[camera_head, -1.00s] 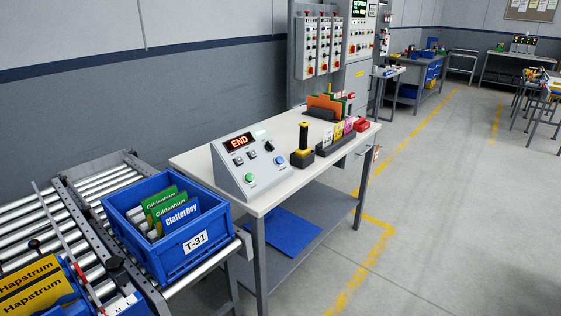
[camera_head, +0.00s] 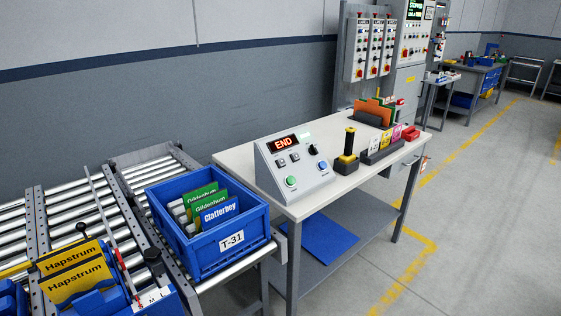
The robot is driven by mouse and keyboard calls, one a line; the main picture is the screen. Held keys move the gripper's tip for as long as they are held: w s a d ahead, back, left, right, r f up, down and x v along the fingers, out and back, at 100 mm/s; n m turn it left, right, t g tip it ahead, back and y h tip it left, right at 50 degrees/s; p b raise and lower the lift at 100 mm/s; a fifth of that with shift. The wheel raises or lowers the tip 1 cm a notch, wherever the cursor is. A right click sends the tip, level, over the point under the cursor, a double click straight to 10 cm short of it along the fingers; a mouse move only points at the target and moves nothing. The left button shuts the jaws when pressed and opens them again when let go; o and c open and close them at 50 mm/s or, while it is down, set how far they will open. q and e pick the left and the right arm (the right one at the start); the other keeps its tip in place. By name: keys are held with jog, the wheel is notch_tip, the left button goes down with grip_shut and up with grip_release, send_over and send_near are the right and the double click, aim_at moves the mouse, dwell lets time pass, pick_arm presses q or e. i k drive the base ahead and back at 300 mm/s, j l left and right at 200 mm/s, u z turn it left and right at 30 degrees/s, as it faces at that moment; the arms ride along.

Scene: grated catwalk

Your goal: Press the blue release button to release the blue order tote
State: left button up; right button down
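The blue order tote (camera_head: 207,262), labelled T-31, sits at the end of the roller conveyor, left of the table. It holds several upright packs, green "Gildenhum" ones and a blue "Clatterbey" one. A grey sloped control box (camera_head: 292,166) stands on the table's left part, its red display reading END. The blue release button (camera_head: 323,165) is at the lower right of its face; a green button (camera_head: 291,181) is at the lower left. Neither of my grippers shows in the head view.
The table (camera_head: 350,181) also bears a black and yellow post (camera_head: 347,154), a rack of coloured cards (camera_head: 383,148) and a red item (camera_head: 411,134). Another blue tote (camera_head: 160,302) with yellow "Hapstrum" packs is at the lower left. Floor at the right is clear.

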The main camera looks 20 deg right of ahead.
aim_at(321, 165)
jog(key=i+l+u, duration=0.2)
jog(key=l+u, duration=0.15)
jog(key=l, duration=0.15)
jog(key=i+l+u, duration=0.2)
jog(key=i+l, duration=0.1)
jog(key=l, duration=0.35)
jog(key=i+l+u, duration=0.1)
jog(key=l, duration=0.35)
jog(key=i+l, duration=0.15)
jog(key=l, duration=0.35)
